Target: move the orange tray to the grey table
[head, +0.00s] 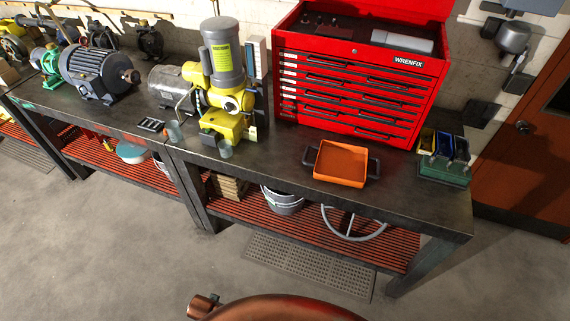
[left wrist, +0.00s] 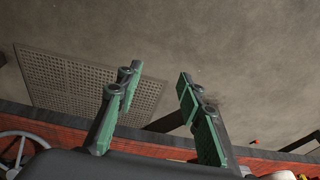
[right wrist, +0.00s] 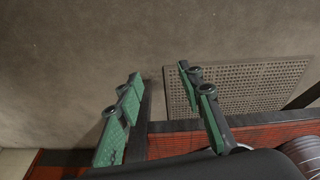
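The orange tray (head: 341,164) lies flat on the dark workbench (head: 420,200) in the head view, in front of the red tool chest. It has a dark handle at its left and right ends. My left gripper (left wrist: 157,76) is open and empty in the left wrist view, with green pads on its fingers. My right gripper (right wrist: 158,74) is open and empty in the right wrist view. Neither gripper shows in the head view, and the tray shows in neither wrist view. I cannot pick out a separate grey table.
The red tool chest (head: 350,85) stands behind the tray, and a yellow-and-grey machine (head: 222,80) stands left. A green holder with coloured bins (head: 445,165) is at the right. A lower red slatted shelf (head: 310,222) holds a bucket (head: 283,203) and a wheel (head: 352,225). A perforated mat (head: 305,267) lies on the floor.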

